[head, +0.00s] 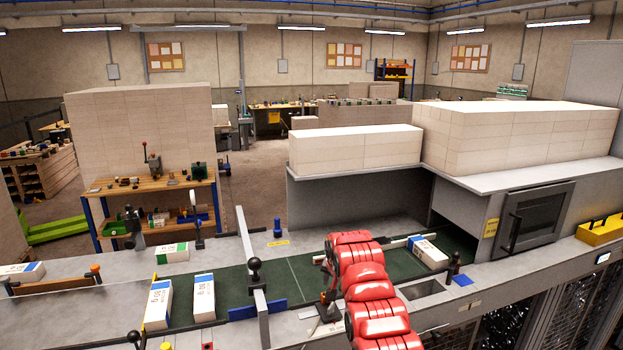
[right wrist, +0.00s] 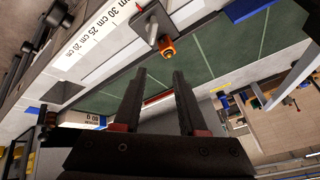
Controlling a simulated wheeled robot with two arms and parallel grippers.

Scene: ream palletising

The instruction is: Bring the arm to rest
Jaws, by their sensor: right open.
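My right arm (head: 368,285), in red padding, comes up from the bottom of the head view and reaches over the green belt (head: 290,277). Its gripper is mostly hidden there. In the right wrist view my right gripper (right wrist: 159,73) has its two dark fingers apart, with nothing between them. Beyond the fingertips are the green surface and an orange-capped post (right wrist: 167,48). A white and blue ream (right wrist: 88,122) shows at the lower left, outside the fingers. My left gripper is not in view.
Paper reams lie at the belt's left (head: 158,304) and right (head: 428,252). A black-knobbed post (head: 254,272) stands left of my arm. A grey housing (head: 520,215) bearing white stacks rises at the right. The belt's middle, left of my arm, is clear.

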